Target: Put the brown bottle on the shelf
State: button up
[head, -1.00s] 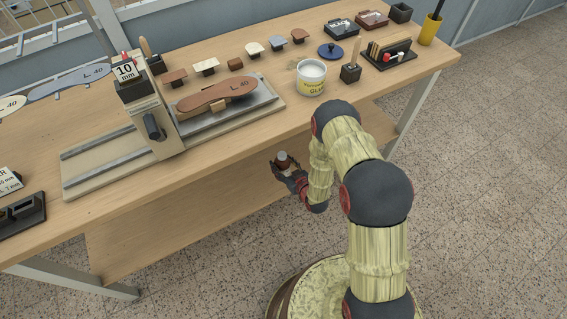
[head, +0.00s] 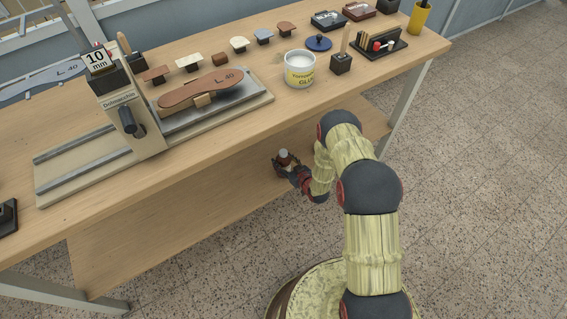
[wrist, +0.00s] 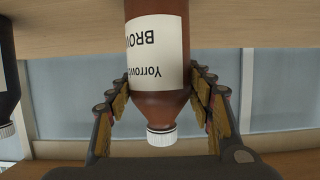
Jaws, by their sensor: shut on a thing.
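The brown bottle (wrist: 160,105) has a white label and a white cap. In the wrist view it hangs inverted, its base cut off by the top edge. My gripper (wrist: 165,90) has a finger on each side of it and is shut on it. In the head view the bottle (head: 284,157) shows small, cap up, in my gripper (head: 290,165) beside the front edge of the bench. The shelf (head: 170,225) is the lower wooden board under the bench top. Whether the bottle touches the shelf is hidden.
A dark bottle (wrist: 7,90) with a white cap stands at the left edge of the wrist view. The bench top (head: 215,140) overhangs the shelf and carries a stamping jig (head: 130,115), a glue tin (head: 299,72) and several small items. The visible left part of the shelf is bare.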

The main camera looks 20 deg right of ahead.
jog(key=shift+w, duration=0.15)
jog(key=o, duration=1.6)
jog(key=shift+f, duration=0.2)
jog(key=shift+o, duration=0.4)
jog(key=shift+r, duration=0.2)
jog(key=p+v, duration=0.4)
jog(key=v, duration=0.8)
